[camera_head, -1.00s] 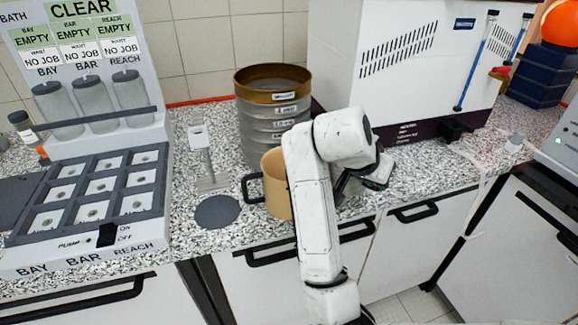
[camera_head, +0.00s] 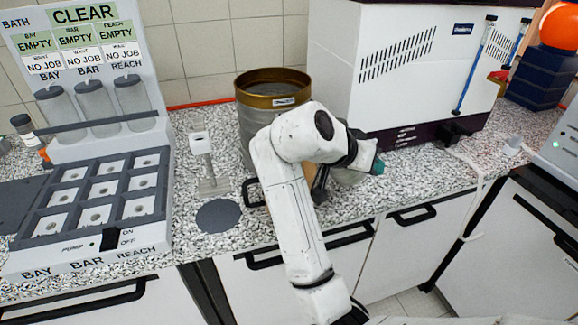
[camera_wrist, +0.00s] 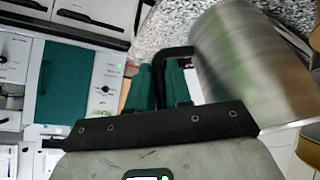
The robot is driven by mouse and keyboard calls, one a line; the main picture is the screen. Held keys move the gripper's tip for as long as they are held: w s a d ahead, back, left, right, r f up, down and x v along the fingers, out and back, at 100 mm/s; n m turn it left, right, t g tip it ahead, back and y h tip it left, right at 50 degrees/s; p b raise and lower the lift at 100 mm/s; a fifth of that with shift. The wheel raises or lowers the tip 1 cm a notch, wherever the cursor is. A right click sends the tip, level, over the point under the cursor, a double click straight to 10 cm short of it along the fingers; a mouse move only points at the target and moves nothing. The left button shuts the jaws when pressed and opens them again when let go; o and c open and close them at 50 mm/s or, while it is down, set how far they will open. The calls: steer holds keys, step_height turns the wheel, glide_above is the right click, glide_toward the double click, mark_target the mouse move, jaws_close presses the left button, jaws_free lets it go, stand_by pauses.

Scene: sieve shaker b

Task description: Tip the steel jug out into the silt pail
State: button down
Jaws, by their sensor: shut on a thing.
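The steel jug (camera_wrist: 252,65) is a shiny metal cylinder with a black handle (camera_wrist: 172,55), at the upper right of the wrist view. My gripper (camera_wrist: 161,85) has its green fingers shut on that handle. How far the jug leans is unclear. A tan container, perhaps the silt pail, is almost all hidden behind my arm in the head view; its black handle (camera_head: 251,192) still shows.
A sieve stack with a brass rim (camera_head: 272,88) stands behind my arm. A large white machine (camera_head: 405,75) is at the back right. A rack (camera_head: 95,190) fills the left. A dark round disc (camera_head: 217,215) lies flat on the speckled counter.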

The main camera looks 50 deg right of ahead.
steer(key=shift+w+a+r, duration=0.2)
steer(key=shift+w+r, duration=0.05)
steer(key=shift+r, duration=0.2)
steer(key=shift+r+g+h, duration=0.1)
steer(key=shift+g+h, duration=0.2)
steer(key=shift+w+d+r+m+g, duration=0.2)
steer(key=shift+d+r+m+g, duration=0.1)
steer(key=shift+m, duration=0.5)
steer(key=shift+a+r+m+g+h, duration=0.1)
steer(key=shift+a+m+g+h, duration=0.2)
steer(key=shift+h, duration=0.2)
steer(key=shift+a+r, duration=0.15)
steer(key=shift+w+a+r+h, duration=0.1)
steer(key=shift+a+r+h, duration=0.05)
steer(key=shift+h, duration=0.15)
steer(key=shift+w+a+g+h, duration=0.2)
steer(key=shift+g+h, duration=0.4)
steer(key=shift+g, duration=0.2)
steer(key=shift+w+a+r+g+h+p, duration=0.2)
steer(key=shift+a+r+g+h, duration=0.1)
steer(key=shift+r+g+h, duration=0.3)
steer(key=shift+w+a+r+g+h+p, duration=0.1)
steer(key=shift+w+a+r+g+h, duration=0.25)
steer(key=shift+r+h, duration=0.4)
stand_by(3.3)
